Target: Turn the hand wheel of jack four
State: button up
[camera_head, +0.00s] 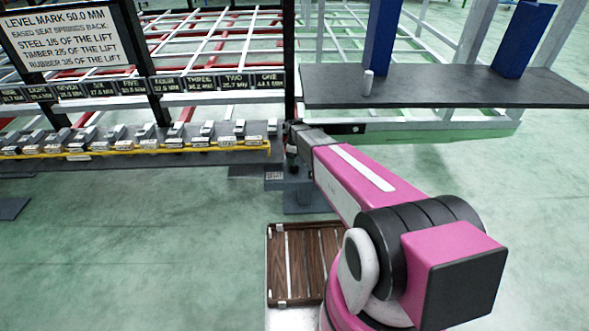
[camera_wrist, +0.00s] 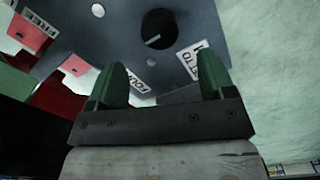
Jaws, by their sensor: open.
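In the wrist view, a dark round knob (camera_wrist: 158,28) with a white stripe stands on a blue-grey plate (camera_wrist: 120,45). It looks like a hand wheel. A white label (camera_wrist: 138,82) beside it is partly hidden by my left finger and appears to read "FOUR". My gripper (camera_wrist: 163,75) is open, its two green fingers apart with nothing between them. The knob lies beyond the fingertips, between their lines; I see no contact. In the head view my arm reaches to the dark post, and the knob cannot be made out there.
A sign (camera_head: 72,38) gives a 50.0 mm level mark and seat spring-back fractions. Numbered plates (camera_head: 200,83) hang above a row of small blocks on a bench (camera_head: 200,157). A grey shelf (camera_head: 440,88) is at right. A slatted wooden tray (camera_head: 272,262) lies below my arm.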

aim_at(295, 168)
notch_tip(295, 168, down, 8)
jog(key=shift+r, duration=0.2)
jog(key=c, duration=0.9)
